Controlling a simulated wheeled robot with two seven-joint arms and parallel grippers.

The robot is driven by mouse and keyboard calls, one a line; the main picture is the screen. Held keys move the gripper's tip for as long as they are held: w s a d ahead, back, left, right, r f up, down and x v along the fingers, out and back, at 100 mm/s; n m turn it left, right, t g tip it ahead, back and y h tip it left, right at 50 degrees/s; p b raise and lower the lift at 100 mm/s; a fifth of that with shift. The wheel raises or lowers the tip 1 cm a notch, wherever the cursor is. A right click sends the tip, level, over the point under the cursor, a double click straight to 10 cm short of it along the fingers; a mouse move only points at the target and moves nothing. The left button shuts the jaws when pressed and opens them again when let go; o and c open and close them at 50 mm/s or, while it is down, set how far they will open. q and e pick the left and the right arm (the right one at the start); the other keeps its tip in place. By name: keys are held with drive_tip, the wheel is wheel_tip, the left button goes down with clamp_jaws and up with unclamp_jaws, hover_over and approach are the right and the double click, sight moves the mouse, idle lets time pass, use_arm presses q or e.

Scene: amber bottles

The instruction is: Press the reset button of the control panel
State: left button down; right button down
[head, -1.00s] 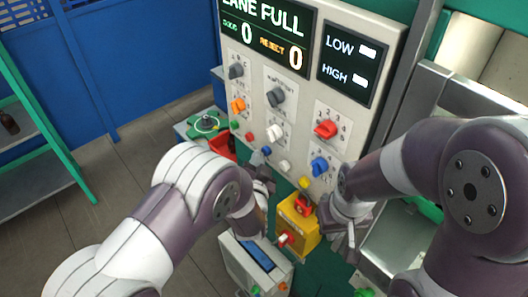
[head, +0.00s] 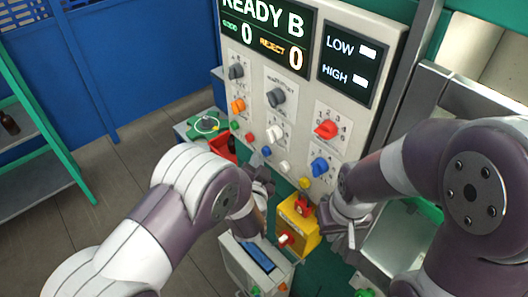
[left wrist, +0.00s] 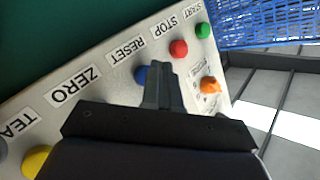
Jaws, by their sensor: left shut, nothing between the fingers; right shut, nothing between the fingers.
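The control panel (head: 305,110) stands upright ahead, its screen (head: 263,30) reading "READY B". Along its lower edge run a green, a red, a blue, a white and a yellow button. The blue reset button (head: 266,151) shows next to its RESET label in the left wrist view (left wrist: 141,75), partly hidden by my left gripper. My left gripper (left wrist: 160,72) is shut and empty, its fingertips beside the blue button in that picture; whether they touch it I cannot tell. In the head view the left gripper (head: 265,181) is partly hidden by its wrist. My right gripper (head: 351,240) is shut and empty, low at the panel's right.
Knobs (head: 325,129) stick out of the panel above the buttons. A yellow box with a red knob (head: 297,221) and a grey device with a small screen (head: 256,262) are below. A red bin (head: 223,146) stands left of the panel. Open floor lies further left.

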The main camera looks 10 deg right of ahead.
use_arm(q)
drive_tip(key=shift+s+a, duration=0.25)
drive_tip(key=shift+a, duration=0.15)
drive_tip(key=s+a, duration=0.1)
drive_tip(key=a, duration=0.1)
drive_tip(key=s+a, duration=0.2)
drive_tip(key=shift+p, duration=0.4)
idle(0.6)
